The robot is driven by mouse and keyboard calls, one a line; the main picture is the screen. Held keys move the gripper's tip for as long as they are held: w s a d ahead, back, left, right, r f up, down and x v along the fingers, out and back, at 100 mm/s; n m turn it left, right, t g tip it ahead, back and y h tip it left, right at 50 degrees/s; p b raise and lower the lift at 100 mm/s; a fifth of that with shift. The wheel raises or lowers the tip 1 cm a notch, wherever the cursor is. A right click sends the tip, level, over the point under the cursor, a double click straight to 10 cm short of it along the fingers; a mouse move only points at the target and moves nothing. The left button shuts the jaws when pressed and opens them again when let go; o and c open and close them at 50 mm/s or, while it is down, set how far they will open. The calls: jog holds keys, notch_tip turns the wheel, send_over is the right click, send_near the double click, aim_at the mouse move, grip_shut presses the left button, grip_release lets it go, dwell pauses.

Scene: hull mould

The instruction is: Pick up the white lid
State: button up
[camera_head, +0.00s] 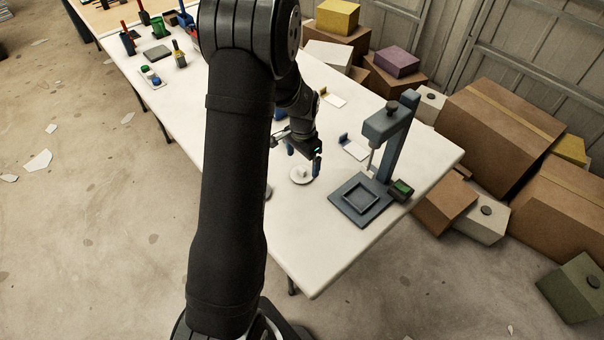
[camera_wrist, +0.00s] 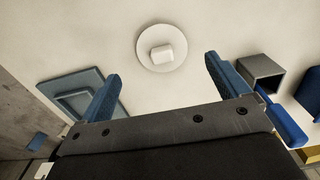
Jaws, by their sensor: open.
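The white lid (camera_head: 302,175) is a round disc with a raised knob, lying flat on the white table. In the wrist view the lid (camera_wrist: 161,48) sits beyond my fingertips, near the middle of the gap between them. My gripper (camera_wrist: 163,72) is open and empty, with two blue fingers apart. In the head view my gripper (camera_head: 304,158) is close above the lid and partly covers its far side. The fingers do not appear to touch the lid.
A grey-blue press (camera_head: 390,125) with a square base plate (camera_head: 345,208) stands right of the lid. A dark green-faced box (camera_head: 400,190) is beside it. A small blue-and-white holder (camera_head: 353,148) lies behind. The table's front is clear. Cardboard boxes (camera_head: 505,130) fill the floor at right.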

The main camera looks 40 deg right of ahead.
aim_at(302, 169)
jog(key=shift+w+f, duration=0.15)
jog(key=shift+f, duration=2.55)
jog(key=c, duration=1.1)
